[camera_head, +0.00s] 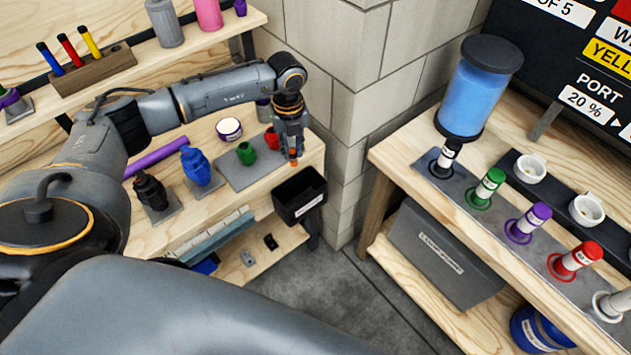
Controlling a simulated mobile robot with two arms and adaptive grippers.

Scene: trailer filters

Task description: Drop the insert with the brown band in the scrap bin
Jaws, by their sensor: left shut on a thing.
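My left gripper (292,153) points down at the right end of the left bench and is shut on a small insert. Only a little orange-brown part (293,163) of the insert shows below the fingertips; the rest is hidden between the fingers. An open black bin (312,207) with a white label is fixed at the bench's end, just below the gripper. The insert is above the bin's back rim and looks apart from it. The label is too small to read, so I cannot tell for sure that this is the scrap bin. My right gripper is out of view.
Red (271,138) and green (246,153) pieces stand on a grey plate left of the gripper, beside a white tub (229,129). Blue (197,166) and black (150,190) housings stand further left. The right bench holds several banded cylinders and a blue canister (476,92); a labelled grey bin (441,255) is below.

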